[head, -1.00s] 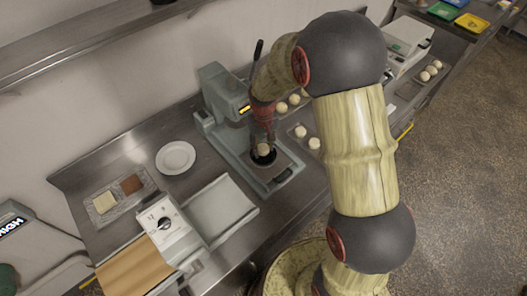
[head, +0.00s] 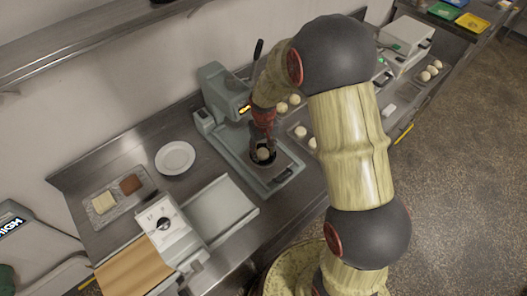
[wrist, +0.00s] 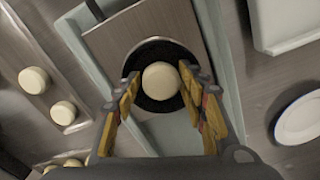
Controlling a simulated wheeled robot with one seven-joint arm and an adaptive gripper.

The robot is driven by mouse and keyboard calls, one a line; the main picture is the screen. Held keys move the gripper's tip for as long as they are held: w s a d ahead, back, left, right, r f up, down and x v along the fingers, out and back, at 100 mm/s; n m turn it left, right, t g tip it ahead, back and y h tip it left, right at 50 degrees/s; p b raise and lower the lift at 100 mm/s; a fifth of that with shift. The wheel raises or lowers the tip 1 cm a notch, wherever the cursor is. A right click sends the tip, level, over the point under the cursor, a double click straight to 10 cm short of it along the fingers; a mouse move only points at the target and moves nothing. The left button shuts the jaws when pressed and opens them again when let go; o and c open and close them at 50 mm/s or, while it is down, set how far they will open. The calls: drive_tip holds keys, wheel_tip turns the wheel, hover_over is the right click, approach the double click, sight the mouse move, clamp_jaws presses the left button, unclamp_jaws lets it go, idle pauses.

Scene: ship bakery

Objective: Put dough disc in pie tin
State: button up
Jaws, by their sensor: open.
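A pale round piece of dough (head: 263,154) rests in the dark round pie tin (wrist: 155,108) on the bed of the grey press. In the wrist view the dough (wrist: 161,80) looks like a ball or thick disc, with a dark rim around it. My gripper (wrist: 162,92) is open, with one yellow-padded finger on each side of the dough and a gap visible at both sides. In the head view my gripper (head: 263,148) is just above the tin and partly hides it.
The grey press (head: 222,90) with an upright handle stands right behind my gripper. Several dough balls lie on trays to the right, some on a near tray (wrist: 33,80). A white plate (head: 175,158), a tray of two squares (head: 114,198) and a sheeter (head: 163,222) are left.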

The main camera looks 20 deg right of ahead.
wheel_tip(320, 180, up, 12)
drive_tip(key=p, duration=0.2)
wheel_tip(320, 180, up, 8)
drive_tip(key=r+t, duration=0.1)
hover_over(263, 156)
drive_tip(key=s, duration=0.4)
drive_tip(key=s+r+t, duration=0.2)
drive_tip(key=s+r, duration=0.3)
drive_tip(key=s, duration=0.5)
drive_tip(key=s+r+t, duration=0.2)
drive_tip(key=s+r, duration=0.4)
drive_tip(key=s, duration=0.4)
drive_tip(key=shift+s+r+t, duration=0.15)
drive_tip(key=shift+r+t, duration=0.1)
drive_tip(key=shift+t, duration=0.05)
drive_tip(key=shift+d+b, duration=0.1)
drive_tip(key=shift+b, duration=0.2)
wheel_tip(263, 156, down, 7)
drive_tip(key=b, duration=0.7)
drive_tip(key=shift+f, duration=0.2)
